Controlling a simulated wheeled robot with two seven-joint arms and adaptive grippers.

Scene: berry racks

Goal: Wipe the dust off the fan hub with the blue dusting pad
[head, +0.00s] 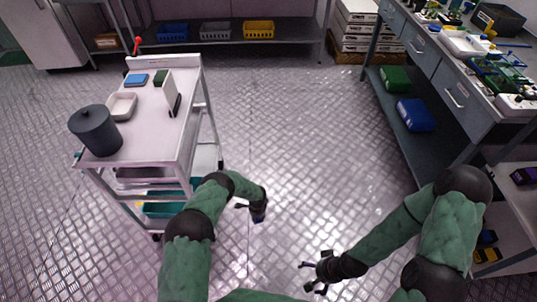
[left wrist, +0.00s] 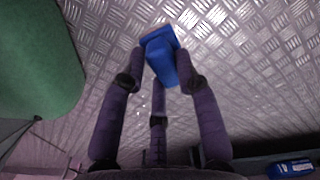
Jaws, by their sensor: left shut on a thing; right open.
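My left gripper (head: 252,207) hangs over open floor, right of the white cart. It is shut on the blue dusting pad (left wrist: 165,55); in the left wrist view the pad sits between the fingertips, with its wider end beyond them. My right gripper (head: 312,276) is open and empty above the floor at the bottom middle. I cannot make out a fan hub in either view.
A cluttered workbench (head: 432,62) stands at right. The middle floor is clear.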

